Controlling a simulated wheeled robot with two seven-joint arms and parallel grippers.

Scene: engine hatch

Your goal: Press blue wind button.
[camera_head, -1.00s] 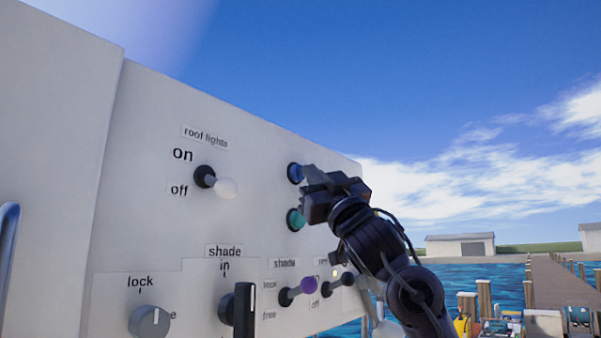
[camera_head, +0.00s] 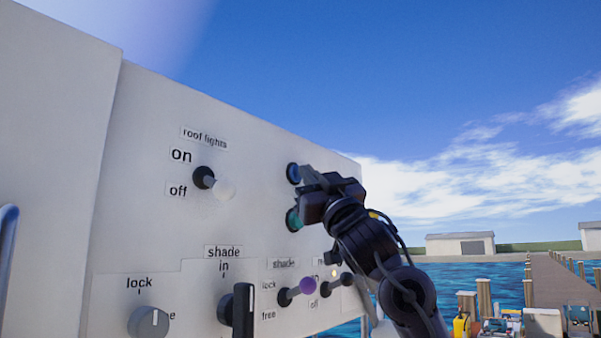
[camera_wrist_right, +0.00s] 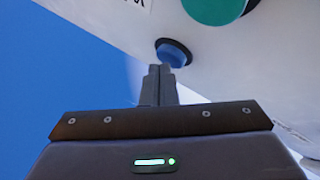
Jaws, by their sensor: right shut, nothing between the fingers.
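The blue button (camera_head: 293,173) sits in a dark ring on the white panel, above a teal green button (camera_head: 293,219). In the right wrist view the blue button (camera_wrist_right: 174,53) lies just past my fingertips, with the green button (camera_wrist_right: 215,8) at the top edge. My right gripper (camera_head: 306,172) is shut and empty. Its fingertips (camera_wrist_right: 159,70) point at the panel, close to the blue button. I cannot tell whether they touch it. Any label by the blue button is not readable. My left gripper is not in view.
The white panel (camera_head: 150,230) also carries a roof lights toggle (camera_head: 222,188), a lock knob (camera_head: 148,322), a black shade handle (camera_head: 243,310) and a purple-tipped lever (camera_head: 306,286). A small dark lever (camera_head: 345,280) is below my right arm. Open sky lies right of the panel.

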